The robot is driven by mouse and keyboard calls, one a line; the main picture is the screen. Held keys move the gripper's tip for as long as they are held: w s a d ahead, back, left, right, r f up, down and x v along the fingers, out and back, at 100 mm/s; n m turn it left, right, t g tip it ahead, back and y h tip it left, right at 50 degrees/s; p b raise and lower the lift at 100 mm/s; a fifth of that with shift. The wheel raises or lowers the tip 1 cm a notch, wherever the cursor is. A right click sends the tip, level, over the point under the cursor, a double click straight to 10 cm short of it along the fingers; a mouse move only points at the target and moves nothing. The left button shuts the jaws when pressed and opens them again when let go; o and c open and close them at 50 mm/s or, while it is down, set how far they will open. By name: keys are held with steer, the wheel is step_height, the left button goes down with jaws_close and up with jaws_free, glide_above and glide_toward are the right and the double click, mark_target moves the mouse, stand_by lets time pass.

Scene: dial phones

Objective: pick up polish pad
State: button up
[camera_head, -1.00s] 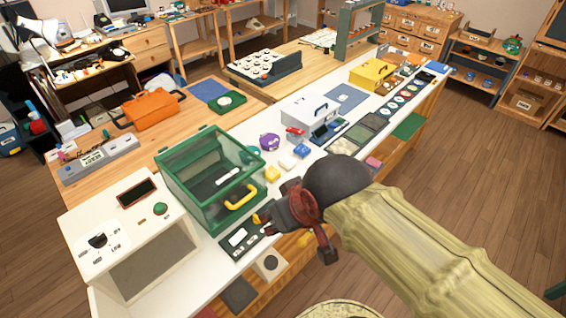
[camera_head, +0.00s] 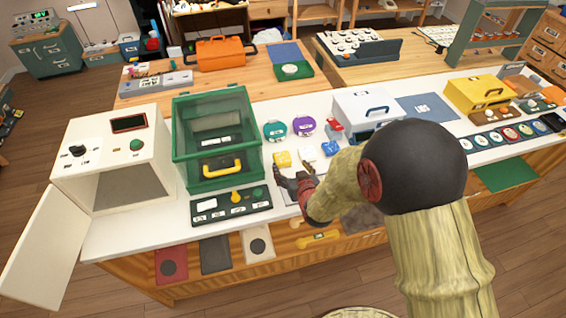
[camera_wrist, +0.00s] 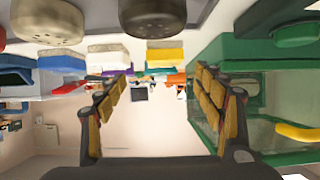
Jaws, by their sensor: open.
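I cannot tell for sure which thing is the polish pad. Small yellow (camera_head: 282,158), white (camera_head: 307,154) and blue (camera_head: 329,148) pad-like blocks lie in a row on the white worktop. My gripper (camera_head: 291,181) is open and empty just in front of the yellow and white ones, partly covering the worktop there. In the wrist view, which looks upside down, the yellow block (camera_wrist: 165,55) shows between and beyond the spread fingers, with the white block (camera_wrist: 108,55) to its left.
A green glass-sided case (camera_head: 215,140) with a yellow handle stands left of my gripper, close by. A dark control panel (camera_head: 231,206) lies in front of it. Teal (camera_head: 275,130) and purple (camera_head: 304,127) round things stand behind the blocks. A white box (camera_head: 368,112) stands to the right.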

mark_target(283, 158)
steer(key=shift+w+a+f, duration=0.2)
steer(key=shift+a+f, duration=0.05)
steer(key=shift+f, duration=0.15)
steer(key=x, duration=0.2)
steer(key=b+x, duration=0.1)
steer(key=x, duration=0.2)
steer(key=b+x, duration=0.1)
steer(key=x, duration=0.1)
steer(key=shift+w+a+r, duration=0.2)
steer(key=shift+a, duration=0.05)
steer(key=shift+c, duration=1.4)
steer(key=c, duration=1)
